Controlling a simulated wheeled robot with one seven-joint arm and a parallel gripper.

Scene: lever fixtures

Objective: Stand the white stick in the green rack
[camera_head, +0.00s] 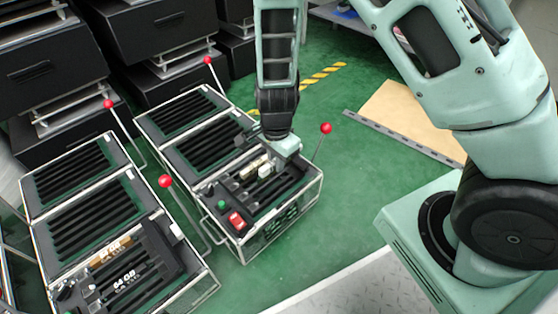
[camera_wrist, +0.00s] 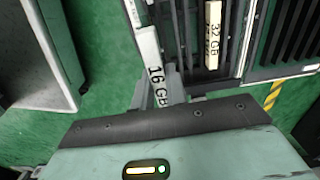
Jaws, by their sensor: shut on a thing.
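The white stick (camera_wrist: 149,48), marked 16 GB, is between the fingers of my gripper (camera_wrist: 158,90) in the wrist view. My gripper is shut on it. In the head view my gripper (camera_head: 284,148) is over the front section of the right rack (camera_head: 265,240), which has black slots and green parts inside a clear frame. A small white piece beside the gripper there seems to be the stick. A cream stick marked 32 GB (camera_wrist: 213,35) sits in the rack, left of the held stick in the head view. Whether the white stick touches a slot is hidden.
A second rack (camera_head: 75,205) stands to the left, holding a black 64 GB block (camera_head: 130,275). Red-knobbed levers (camera_head: 326,128) stand beside the racks. A red switch (camera_head: 237,222) is at the right rack's front.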

